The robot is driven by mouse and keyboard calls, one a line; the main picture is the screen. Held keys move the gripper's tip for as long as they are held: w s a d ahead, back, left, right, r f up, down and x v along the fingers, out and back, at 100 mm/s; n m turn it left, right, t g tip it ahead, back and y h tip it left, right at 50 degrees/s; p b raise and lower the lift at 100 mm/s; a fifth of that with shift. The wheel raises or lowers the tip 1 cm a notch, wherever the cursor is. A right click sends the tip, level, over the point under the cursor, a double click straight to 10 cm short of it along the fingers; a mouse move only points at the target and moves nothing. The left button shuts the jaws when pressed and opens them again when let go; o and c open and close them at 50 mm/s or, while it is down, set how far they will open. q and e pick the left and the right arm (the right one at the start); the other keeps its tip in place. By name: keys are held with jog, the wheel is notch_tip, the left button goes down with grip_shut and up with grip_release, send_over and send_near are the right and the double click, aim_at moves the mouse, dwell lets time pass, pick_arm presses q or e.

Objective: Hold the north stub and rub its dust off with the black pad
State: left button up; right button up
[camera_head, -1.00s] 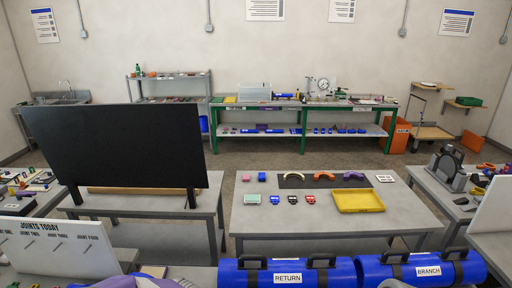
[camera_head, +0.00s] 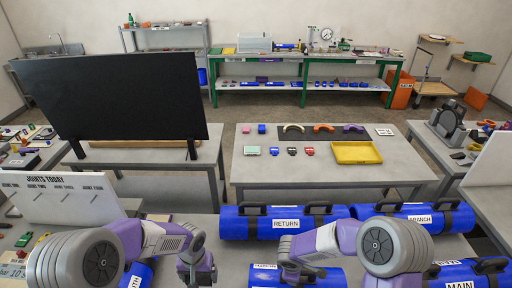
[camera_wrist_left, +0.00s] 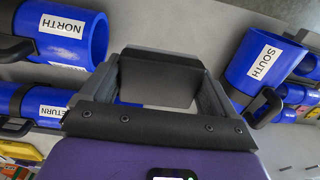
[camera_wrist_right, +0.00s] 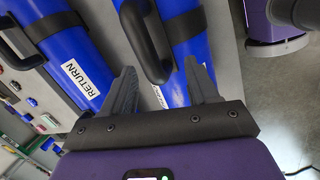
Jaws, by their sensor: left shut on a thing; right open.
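The north stub is a blue pipe (camera_wrist_left: 65,32) with a white NORTH label and a black band, lying at the left wrist view's top left. In the head view it appears to be the blue pipe (camera_head: 265,278) at the bottom centre, partly behind my right arm. My left gripper (camera_head: 190,275) is shut on the black pad, a dark block (camera_wrist_left: 157,82) between its fingers, held apart from the stub. My right gripper (camera_wrist_right: 163,82) is open, its fingers on either side of a blue pipe (camera_wrist_right: 180,55) with a black handle, apparently the north stub. I cannot tell whether they touch it.
The RETURN pipe (camera_head: 257,225) and BRANCH pipe (camera_head: 400,216) lie behind my grippers. The SOUTH stub (camera_wrist_left: 258,62) is on the left gripper's other side. A MAIN pipe (camera_head: 475,272) is at right. A table with a yellow tray (camera_head: 356,152) stands beyond.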

jog(key=w+n+h, duration=0.1)
jog(key=a+n+h, duration=0.1)
jog(key=shift+w+a+h, duration=0.25)
jog(key=shift+w+h, duration=0.05)
jog(key=shift+w, duration=0.1)
jog(key=shift+x, duration=4)
jog(key=shift+s, duration=0.15)
grip_shut()
jog(key=shift+s+f, duration=0.1)
